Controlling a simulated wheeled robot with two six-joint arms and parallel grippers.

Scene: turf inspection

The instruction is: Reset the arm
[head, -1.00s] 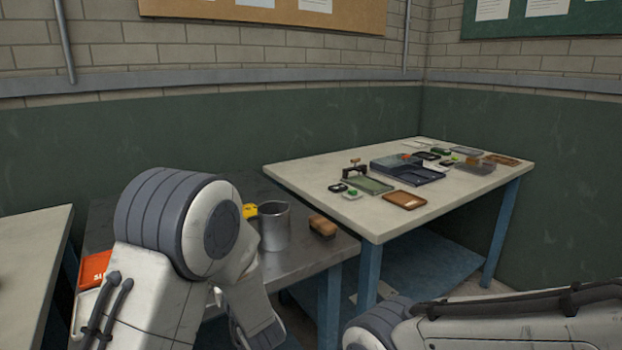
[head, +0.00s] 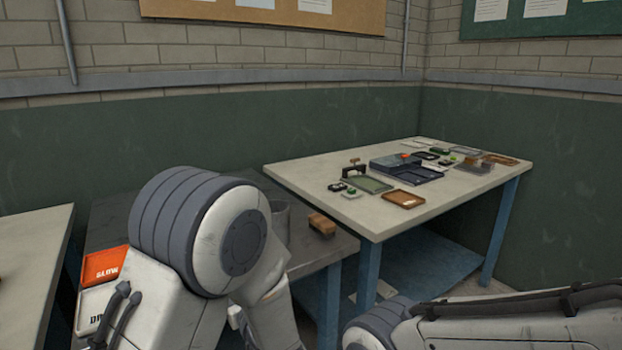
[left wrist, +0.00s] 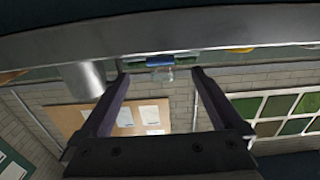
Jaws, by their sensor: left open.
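My left arm (head: 205,240) stands at the lower left of the head view, bent in front of the grey metal table. Its gripper is out of sight there. In the left wrist view my left gripper (left wrist: 158,77) has its two dark fingers spread apart with nothing between them. A table edge runs across the top of that view, above the fingers. My right arm (head: 500,318) lies across the lower right of the head view. Its gripper is not visible.
The metal table holds a partly hidden metal cup (head: 279,222), a brown block (head: 321,224), an orange tray (head: 104,264) and a white tray (head: 92,308). A pale table (head: 310,187) at right carries several small items. Another table (head: 30,255) stands at left.

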